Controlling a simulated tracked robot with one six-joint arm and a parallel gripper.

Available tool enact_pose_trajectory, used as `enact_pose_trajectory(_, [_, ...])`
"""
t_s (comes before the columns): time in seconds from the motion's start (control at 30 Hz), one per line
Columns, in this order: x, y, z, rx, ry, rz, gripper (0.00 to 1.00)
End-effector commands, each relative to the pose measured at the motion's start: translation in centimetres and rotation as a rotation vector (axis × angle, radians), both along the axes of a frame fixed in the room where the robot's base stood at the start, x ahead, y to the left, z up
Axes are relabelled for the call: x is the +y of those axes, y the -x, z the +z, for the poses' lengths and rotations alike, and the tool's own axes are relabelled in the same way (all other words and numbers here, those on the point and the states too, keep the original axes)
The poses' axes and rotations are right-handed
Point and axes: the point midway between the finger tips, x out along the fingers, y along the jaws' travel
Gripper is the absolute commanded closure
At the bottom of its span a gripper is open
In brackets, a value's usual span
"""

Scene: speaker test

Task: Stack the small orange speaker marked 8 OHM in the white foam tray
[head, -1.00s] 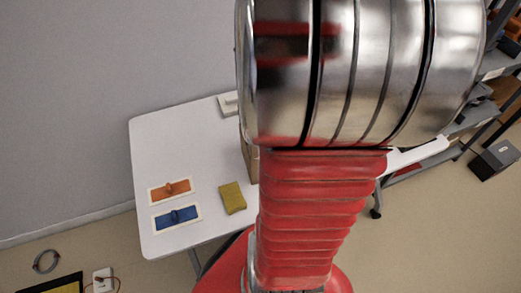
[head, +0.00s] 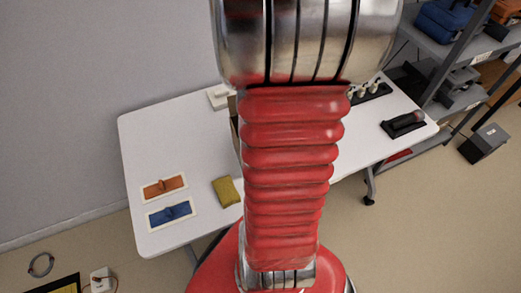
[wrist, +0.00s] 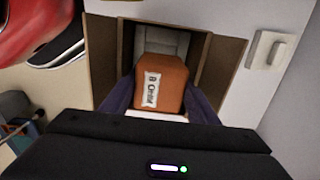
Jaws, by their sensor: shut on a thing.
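In the wrist view, my gripper (wrist: 160,98) is shut on the small orange speaker (wrist: 172,72), with a dark purple finger on either side. The speaker bears a white label that appears to read 8 OHM, turned sideways in the picture. It is in front of the opening of a cardboard box (wrist: 112,50) with spread flaps. A pale, ribbed surface (wrist: 160,38) inside the box looks like the white foam tray, partly hidden by the speaker. I cannot tell whether speaker and tray touch. In the head view, my arm hides the gripper, the speaker and most of the box (head: 233,112).
On the white table (head: 160,130) are orange (head: 163,187) and blue (head: 171,212) handled pieces on pale plates, a yellow sponge-like block (head: 227,191) and a white fixture (head: 218,97). A black device (head: 404,123) lies at right, near the grey shelf (head: 440,50).

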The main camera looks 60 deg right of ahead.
Motion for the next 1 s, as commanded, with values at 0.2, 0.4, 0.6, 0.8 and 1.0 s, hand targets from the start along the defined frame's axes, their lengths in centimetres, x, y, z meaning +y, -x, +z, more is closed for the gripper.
enact_pose_trajectory(0.2, [0.1, 0.1, -2.2, 0.003, -0.004, -0.001, 0.92])
enact_pose_trajectory(0.4, [0.0, 0.1, -5.3, 0.003, -0.003, -0.001, 0.92])
enact_pose_trajectory(0.6, [-0.1, 0.0, -6.2, 0.0, 0.0, -0.002, 0.92])
enact_pose_trajectory(0.8, [-0.1, 0.1, -6.2, 0.0, 0.0, -0.002, 0.92])
enact_pose_trajectory(1.0, [-0.1, 0.1, -7.2, 0.002, -0.001, -0.003, 0.92])
